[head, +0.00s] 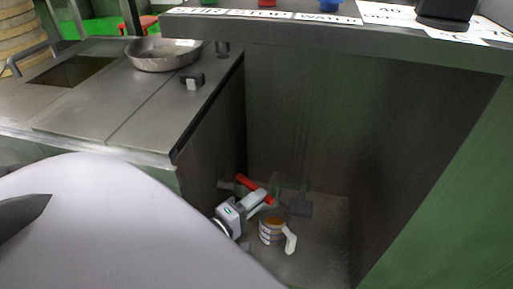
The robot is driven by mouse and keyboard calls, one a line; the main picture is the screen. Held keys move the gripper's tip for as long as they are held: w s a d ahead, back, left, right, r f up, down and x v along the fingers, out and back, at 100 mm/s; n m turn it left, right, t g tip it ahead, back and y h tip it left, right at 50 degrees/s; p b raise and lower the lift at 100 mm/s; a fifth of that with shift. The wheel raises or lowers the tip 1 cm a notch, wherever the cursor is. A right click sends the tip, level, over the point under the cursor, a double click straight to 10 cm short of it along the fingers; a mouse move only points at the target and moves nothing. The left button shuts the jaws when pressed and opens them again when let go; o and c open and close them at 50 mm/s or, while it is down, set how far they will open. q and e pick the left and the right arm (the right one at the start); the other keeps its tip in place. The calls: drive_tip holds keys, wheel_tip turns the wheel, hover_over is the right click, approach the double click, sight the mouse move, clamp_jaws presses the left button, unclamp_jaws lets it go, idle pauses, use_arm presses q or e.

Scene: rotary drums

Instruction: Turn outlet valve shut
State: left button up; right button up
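A red bar-shaped handle (257,190), which looks like the outlet valve's lever, lies low in the dark recess under the counter. It slants down to the right. A grey stub of pipe shows at its left end. My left gripper (259,203) reaches into the recess, with its white and grey body just below and left of the red handle. Its fingers are at or very close to the handle; I cannot tell if they touch it or how far apart they are. My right gripper is not in view.
A small banded container (271,231) with an orange top and a white handle-like part is right of my gripper. The counter (330,32) overhangs the recess. A metal pan (163,54) sits on the grey top at left. Walls close in on both sides.

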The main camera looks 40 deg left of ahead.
use_arm(q)
drive_tip(key=shift+o, duration=0.4)
drive_tip(key=shift+s, duration=0.1)
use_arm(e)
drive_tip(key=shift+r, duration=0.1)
use_arm(q)
drive_tip(key=s+p, duration=0.2)
drive_tip(key=s, duration=0.5)
drive_tip(key=shift+a, duration=0.15)
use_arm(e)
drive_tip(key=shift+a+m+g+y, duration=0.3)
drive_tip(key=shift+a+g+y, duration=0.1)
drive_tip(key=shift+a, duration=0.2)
